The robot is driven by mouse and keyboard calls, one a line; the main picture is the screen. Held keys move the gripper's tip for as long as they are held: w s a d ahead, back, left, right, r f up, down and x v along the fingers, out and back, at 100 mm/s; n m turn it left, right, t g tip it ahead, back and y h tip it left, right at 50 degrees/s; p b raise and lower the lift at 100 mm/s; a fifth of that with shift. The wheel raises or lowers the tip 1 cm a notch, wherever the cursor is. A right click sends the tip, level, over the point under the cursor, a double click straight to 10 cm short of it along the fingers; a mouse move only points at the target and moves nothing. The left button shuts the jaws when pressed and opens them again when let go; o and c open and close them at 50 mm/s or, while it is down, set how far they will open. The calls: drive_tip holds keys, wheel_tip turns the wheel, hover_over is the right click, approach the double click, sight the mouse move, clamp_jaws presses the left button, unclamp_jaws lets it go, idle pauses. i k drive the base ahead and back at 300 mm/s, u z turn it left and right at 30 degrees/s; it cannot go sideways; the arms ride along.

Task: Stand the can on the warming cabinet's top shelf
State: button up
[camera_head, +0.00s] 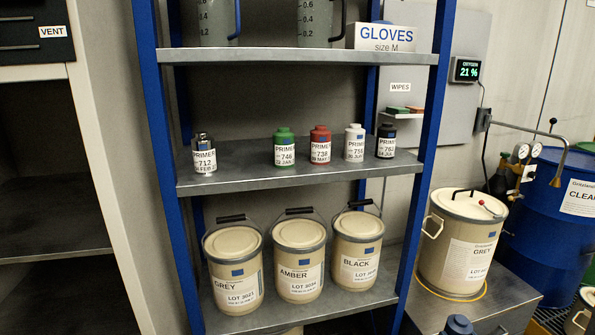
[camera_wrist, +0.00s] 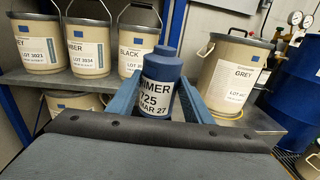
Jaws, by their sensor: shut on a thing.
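A dark blue can (camera_wrist: 158,88) with a white label reading PRIMER 725 and a blue cap is between the two fingers of my gripper (camera_wrist: 160,98) in the wrist view. The gripper is shut on it, and the can looks upright. The can's blue top (camera_head: 459,325) also shows at the bottom edge of the head view; its lower part is out of frame there. No label names the warming cabinet. An open-fronted unit (camera_head: 92,170) with dark shelves and a VENT label is at the far left, only partly in view; I cannot tell whether it is that cabinet.
A blue-posted rack (camera_head: 310,177) holds several primer cans on its middle shelf, with a gap between the silver and green cans. Pails labelled GREY, AMBER and BLACK stand below. Another GREY pail (camera_head: 462,245) sits on a metal bench at right, near a blue drum (camera_head: 545,220).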

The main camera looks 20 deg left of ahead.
sight(26, 222)
drive_tip(key=z, duration=1.45)
drive_tip(key=k, duration=2.25)
drive_tip(key=u, duration=2.5)
